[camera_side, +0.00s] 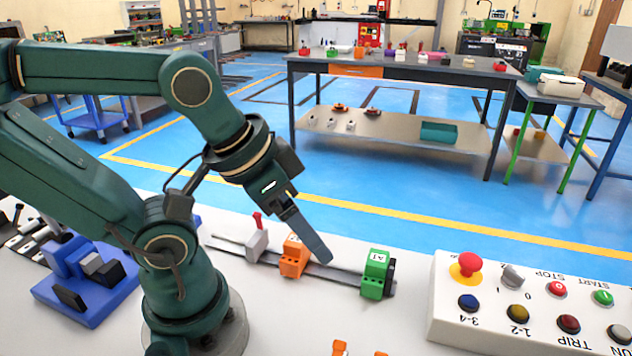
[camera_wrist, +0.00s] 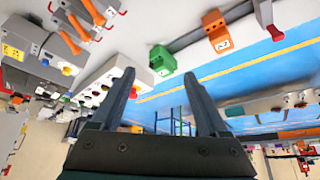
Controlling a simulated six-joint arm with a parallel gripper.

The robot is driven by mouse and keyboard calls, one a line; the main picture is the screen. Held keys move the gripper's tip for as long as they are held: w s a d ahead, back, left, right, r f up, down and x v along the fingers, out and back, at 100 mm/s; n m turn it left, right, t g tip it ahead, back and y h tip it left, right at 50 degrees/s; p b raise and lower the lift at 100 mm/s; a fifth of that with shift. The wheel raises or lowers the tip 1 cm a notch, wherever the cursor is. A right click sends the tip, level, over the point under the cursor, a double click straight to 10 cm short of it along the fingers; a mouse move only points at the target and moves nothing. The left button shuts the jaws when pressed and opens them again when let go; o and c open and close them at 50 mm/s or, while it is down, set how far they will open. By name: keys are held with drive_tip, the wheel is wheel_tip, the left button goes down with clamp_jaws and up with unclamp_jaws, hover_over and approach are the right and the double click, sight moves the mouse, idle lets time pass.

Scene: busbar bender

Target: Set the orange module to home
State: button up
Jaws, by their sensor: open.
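The orange module (camera_side: 293,258) sits on a dark rail (camera_side: 342,275) on the white bench, between a grey block with a red lever (camera_side: 257,243) and a green module (camera_side: 376,274). My gripper (camera_side: 322,255) angles down, its fingertips appearing just right of the orange module in the side view. In the wrist view, my gripper (camera_wrist: 158,73) is open with nothing held between its fingers. The orange module (camera_wrist: 217,33) there lies beyond and to the right of the fingertips, apart from them. The green module (camera_wrist: 162,61) appears closer to the gap between the fingers.
A white control box (camera_side: 530,305) with buttons and a red knob stands at the right. A blue fixture (camera_side: 85,285) lies at the left of the bench. Orange parts (camera_side: 340,347) show at the bottom edge.

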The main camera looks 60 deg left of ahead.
drive_tip(key=n+g, duration=0.6)
drive_tip(key=n, duration=0.3)
hover_over(296, 238)
wheel_tip(296, 238, down, 6)
drive_tip(key=shift+w+d+r, duration=0.1)
drive_tip(key=shift+d, duration=0.05)
drive_tip(key=shift+f, duration=2.7)
clamp_jaws()
